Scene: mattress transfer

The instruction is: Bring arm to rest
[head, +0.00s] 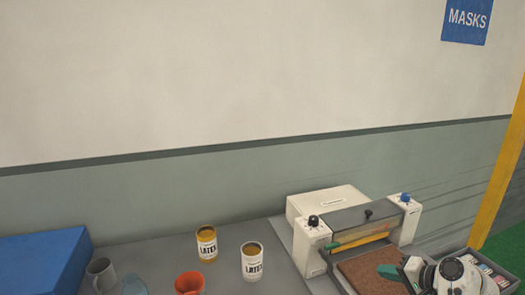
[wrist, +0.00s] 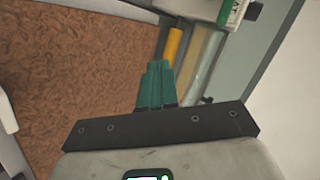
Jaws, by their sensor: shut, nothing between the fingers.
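My gripper (wrist: 155,84) shows in the wrist view with its teal fingers closed together and nothing between them. In the head view its teal fingertips (head: 388,271) are at the lower right, over the brown mottled bed of a white machine (head: 311,255). The white wrist of my arm hides part of the bed's right side. In the wrist view the brown bed (wrist: 70,60) fills the left, with a yellow-orange roller (wrist: 175,46) and a pale roller just beyond the fingertips. I cannot tell whether the fingers touch the bed.
On the grey table stand two "LATEX" cans, one yellow-topped can (head: 207,244) and another (head: 252,262), an orange cup (head: 189,284), a grey mug (head: 101,274), a bluish glass (head: 135,286) and a blue box (head: 40,264). A tray of small items (head: 487,268) lies right. A wall stands behind.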

